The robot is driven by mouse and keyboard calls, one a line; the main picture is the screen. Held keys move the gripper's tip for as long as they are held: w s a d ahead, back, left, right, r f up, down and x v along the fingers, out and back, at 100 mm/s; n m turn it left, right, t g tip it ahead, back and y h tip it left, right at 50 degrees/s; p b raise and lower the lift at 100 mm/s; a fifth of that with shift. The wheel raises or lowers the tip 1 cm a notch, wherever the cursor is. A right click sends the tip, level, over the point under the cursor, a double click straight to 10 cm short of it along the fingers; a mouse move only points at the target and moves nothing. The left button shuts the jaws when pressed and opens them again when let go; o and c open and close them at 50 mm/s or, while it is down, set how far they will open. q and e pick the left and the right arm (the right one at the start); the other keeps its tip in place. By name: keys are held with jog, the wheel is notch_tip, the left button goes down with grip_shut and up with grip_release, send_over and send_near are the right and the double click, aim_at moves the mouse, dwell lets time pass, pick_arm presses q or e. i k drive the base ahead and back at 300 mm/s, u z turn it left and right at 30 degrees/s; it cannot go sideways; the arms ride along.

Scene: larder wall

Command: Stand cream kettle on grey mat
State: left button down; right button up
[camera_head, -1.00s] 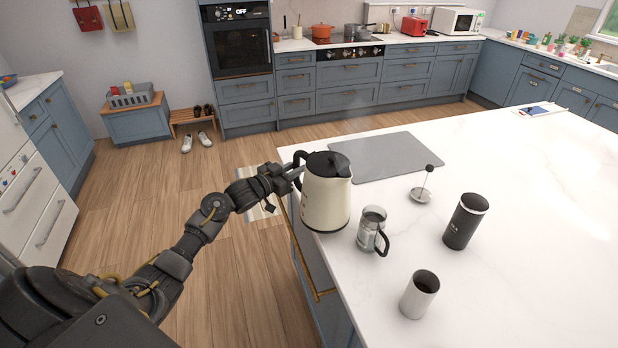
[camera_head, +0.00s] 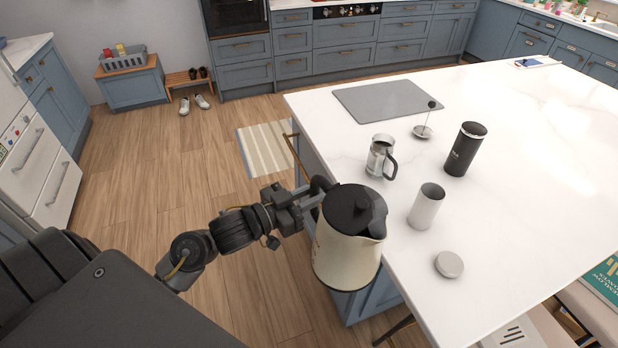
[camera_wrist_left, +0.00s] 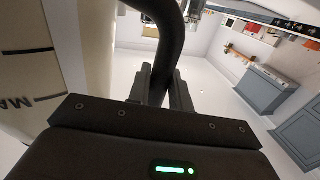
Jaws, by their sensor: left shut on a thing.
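The cream kettle (camera_head: 345,255) with a black lid hangs upright in my left gripper (camera_head: 311,198), at the island's left edge in the head view. Its base appears outside the edge, in front of the blue cabinet side. My left gripper is shut on the kettle's black handle. In the left wrist view the handle (camera_wrist_left: 168,45) runs between the fingers, and the cream body (camera_wrist_left: 98,60) fills the left side. The grey mat (camera_head: 387,100) lies flat and bare on the far left part of the white island top. My right gripper is not in view.
Between kettle and mat stands a glass press jug (camera_head: 380,158). Its plunger lid (camera_head: 424,131), a black tumbler (camera_head: 465,150), a grey cup (camera_head: 426,206) and a round lid (camera_head: 449,264) stand to the right on the island top (camera_head: 530,170).

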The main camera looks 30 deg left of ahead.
aim_at(377, 95)
jog(key=u, duration=1.95)
jog(key=i, duration=2.05)
jog(key=z, duration=3.3)
